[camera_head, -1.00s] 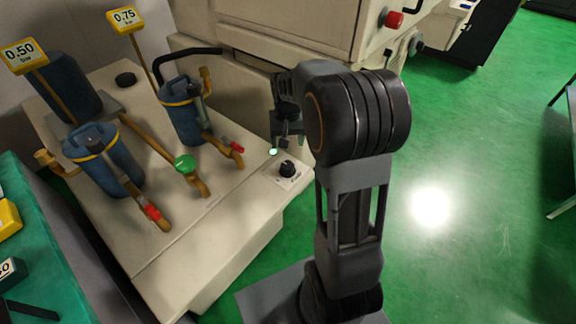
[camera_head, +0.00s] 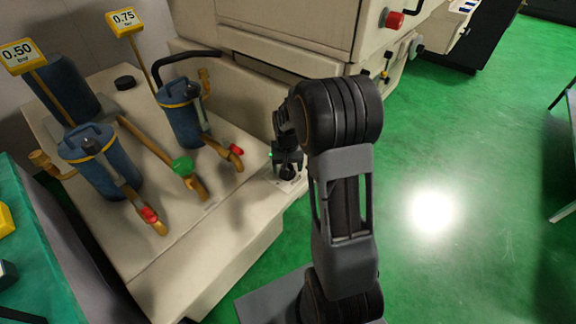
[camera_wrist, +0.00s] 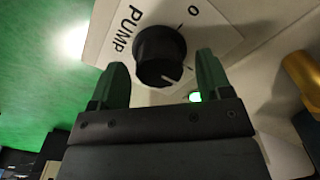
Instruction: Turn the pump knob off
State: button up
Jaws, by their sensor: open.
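The black pump knob (camera_wrist: 160,55) sits on a white plate (camera_wrist: 112,18) lettered PUMP, with marks 0 and I. In the wrist view its white pointer line is turned toward the I mark, away from the 0. A small green lamp (camera_wrist: 195,96) glows beside the plate. My gripper (camera_wrist: 162,70) is open, with one finger on each side of the knob; whether they touch it I cannot tell. In the head view the knob (camera_head: 287,173) is partly hidden under my gripper (camera_head: 287,165).
On the cream cabinet top (camera_head: 235,200) stand two blue filter canisters (camera_head: 100,165) (camera_head: 182,115) with brass pipes, red-handled valves and a green valve knob (camera_head: 183,166). The tall machine (camera_head: 290,30) with a red button (camera_head: 393,20) rises behind.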

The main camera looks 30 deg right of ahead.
jog(key=c, duration=0.9)
jog(key=shift+n, duration=0.3)
jog(key=n+p, duration=0.1)
jog(key=n, duration=0.2)
jog(key=shift+n, duration=0.4)
jog(key=n, duration=0.4)
jog(key=shift+n+p, duration=0.3)
jog(key=shift+p, duration=0.1)
jog(key=n, duration=0.4)
jog(key=shift+p, duration=0.3)
jog(key=n, duration=0.4)
jog(key=shift+n, duration=0.6)
